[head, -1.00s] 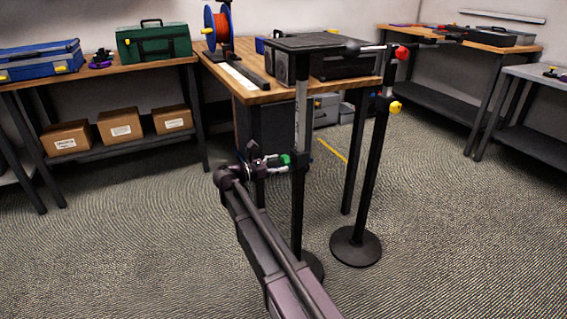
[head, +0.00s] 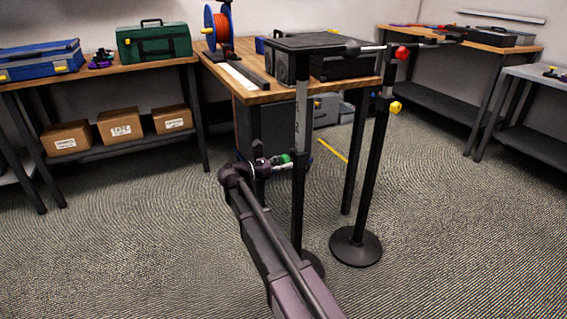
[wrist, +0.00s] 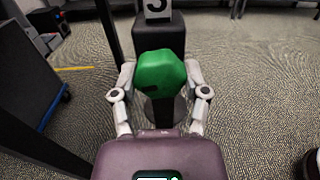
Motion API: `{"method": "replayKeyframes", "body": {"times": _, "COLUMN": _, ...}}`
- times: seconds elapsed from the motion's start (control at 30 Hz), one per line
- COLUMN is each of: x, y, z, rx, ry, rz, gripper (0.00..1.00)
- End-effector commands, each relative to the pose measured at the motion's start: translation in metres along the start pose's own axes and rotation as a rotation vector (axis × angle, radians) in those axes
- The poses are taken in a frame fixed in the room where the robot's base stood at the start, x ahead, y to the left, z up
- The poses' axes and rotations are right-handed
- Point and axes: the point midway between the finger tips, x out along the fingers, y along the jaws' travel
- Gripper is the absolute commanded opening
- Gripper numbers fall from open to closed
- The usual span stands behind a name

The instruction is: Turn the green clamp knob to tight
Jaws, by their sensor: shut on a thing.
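The green clamp knob (head: 284,159) sits on the side of a dark upright stand (head: 298,200) in the head view. In the wrist view the green knob (wrist: 160,73) is large and faceted, in the middle between the two fingers. My gripper (head: 281,162) is at the knob, and in the wrist view my gripper (wrist: 160,84) has a finger on either side, shut on it. The fingertips are partly hidden behind the knob. A dark slot shows on the knob's lower left face. The clamp behind the knob is mostly hidden.
A second stand (head: 370,180) with a round base, a red knob (head: 402,53) and a yellow knob (head: 395,107) is close on the right. A wooden workbench (head: 262,92) stands just behind. Open carpet lies in front and to the right.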

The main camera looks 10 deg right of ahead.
Motion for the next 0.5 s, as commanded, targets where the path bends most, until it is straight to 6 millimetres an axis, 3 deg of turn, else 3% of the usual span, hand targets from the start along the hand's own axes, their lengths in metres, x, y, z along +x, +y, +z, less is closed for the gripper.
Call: {"method": "replayKeyframes", "body": {"times": 0.5, "x": 0.0019, "y": -0.0007, "z": 0.0001, "rx": 0.149, "ry": -0.001, "rz": -0.004, "gripper": 0.11}}
